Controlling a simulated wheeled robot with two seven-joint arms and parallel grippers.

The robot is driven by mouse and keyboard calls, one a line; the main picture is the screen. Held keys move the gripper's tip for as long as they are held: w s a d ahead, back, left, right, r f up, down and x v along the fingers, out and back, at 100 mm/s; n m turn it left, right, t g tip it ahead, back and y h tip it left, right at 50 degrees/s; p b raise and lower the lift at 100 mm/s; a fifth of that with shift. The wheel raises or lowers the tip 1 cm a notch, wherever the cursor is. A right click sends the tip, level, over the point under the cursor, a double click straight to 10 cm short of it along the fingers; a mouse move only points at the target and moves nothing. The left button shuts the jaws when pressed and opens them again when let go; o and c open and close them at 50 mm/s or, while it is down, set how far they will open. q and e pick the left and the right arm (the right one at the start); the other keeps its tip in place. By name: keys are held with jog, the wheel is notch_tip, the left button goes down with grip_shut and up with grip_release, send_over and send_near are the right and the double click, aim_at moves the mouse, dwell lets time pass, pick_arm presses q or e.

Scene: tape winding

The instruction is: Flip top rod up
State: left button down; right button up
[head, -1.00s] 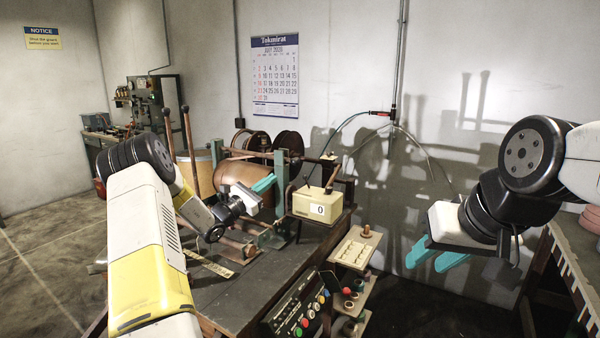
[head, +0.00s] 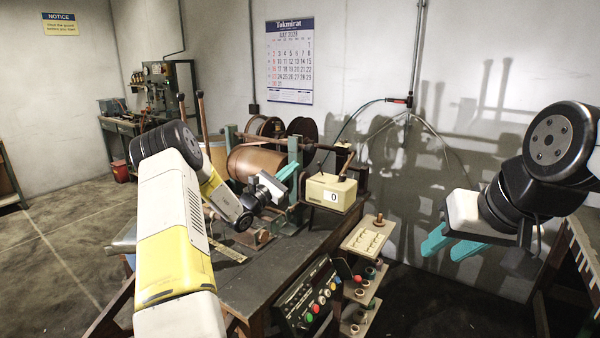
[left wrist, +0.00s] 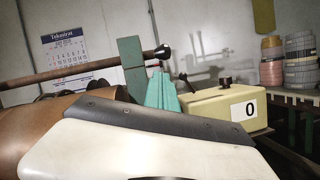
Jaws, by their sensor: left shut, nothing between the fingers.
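The top rod (left wrist: 75,72) is a brown bar with a black knob at its right end, running across the upper left of the left wrist view past a green post (left wrist: 132,65). In the head view the rod (head: 268,140) crosses above the copper drum (head: 250,163). My left gripper (head: 288,172) has its teal fingers shut and empty, beside the machine's near green post. In the left wrist view its fingers (left wrist: 162,92) appear just below the rod's knob; I cannot tell whether they touch. My right gripper (head: 453,245) is open and empty, away from the machine.
A cream counter box (head: 331,194) reading 0 stands close to the right of my left gripper. A button panel (head: 308,298) and a peg stand (head: 366,240) are at the table's front right. Another table (head: 575,240) is at the far right. Floor at the left is open.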

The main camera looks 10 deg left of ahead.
pick_arm(q)
jog(key=x, duration=0.6)
